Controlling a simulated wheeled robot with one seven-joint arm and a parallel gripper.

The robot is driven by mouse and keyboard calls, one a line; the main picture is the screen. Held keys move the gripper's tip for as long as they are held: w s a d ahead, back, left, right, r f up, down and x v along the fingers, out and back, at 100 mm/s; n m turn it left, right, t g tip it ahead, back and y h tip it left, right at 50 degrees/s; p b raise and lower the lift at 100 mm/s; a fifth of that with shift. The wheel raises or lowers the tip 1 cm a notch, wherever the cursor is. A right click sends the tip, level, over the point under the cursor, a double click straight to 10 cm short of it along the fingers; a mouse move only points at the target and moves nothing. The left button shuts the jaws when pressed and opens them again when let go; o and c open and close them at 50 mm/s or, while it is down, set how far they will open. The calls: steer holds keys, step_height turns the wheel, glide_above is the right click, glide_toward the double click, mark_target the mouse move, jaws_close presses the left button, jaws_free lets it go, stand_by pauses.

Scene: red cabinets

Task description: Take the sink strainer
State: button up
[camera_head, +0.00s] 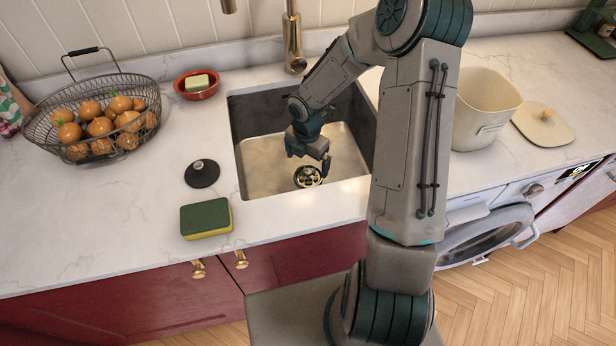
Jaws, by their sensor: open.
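The sink (262,165) has dark side walls and a pale metal floor. A round dark-and-brass fitting (308,177), which looks like the strainer in the drain, sits on the sink floor near the front. A black disc with a silver knob (202,173) lies on the counter left of the sink; I cannot tell whether it is a plug or a strainer. My gripper (321,166) is inside the sink, open, just above the round fitting. Its fingers are small and partly hidden, and I cannot tell whether they touch the fitting.
A green and yellow sponge (206,218) lies left of the sink.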

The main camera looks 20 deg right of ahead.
mark_target(309, 171)
steer(key=shift+d+f, duration=0.15)
steer(key=shift+f, duration=1.2)
steer(key=shift+d+f, duration=0.15)
steer(key=shift+f, duration=1.2)
steer(key=c, duration=1.1)
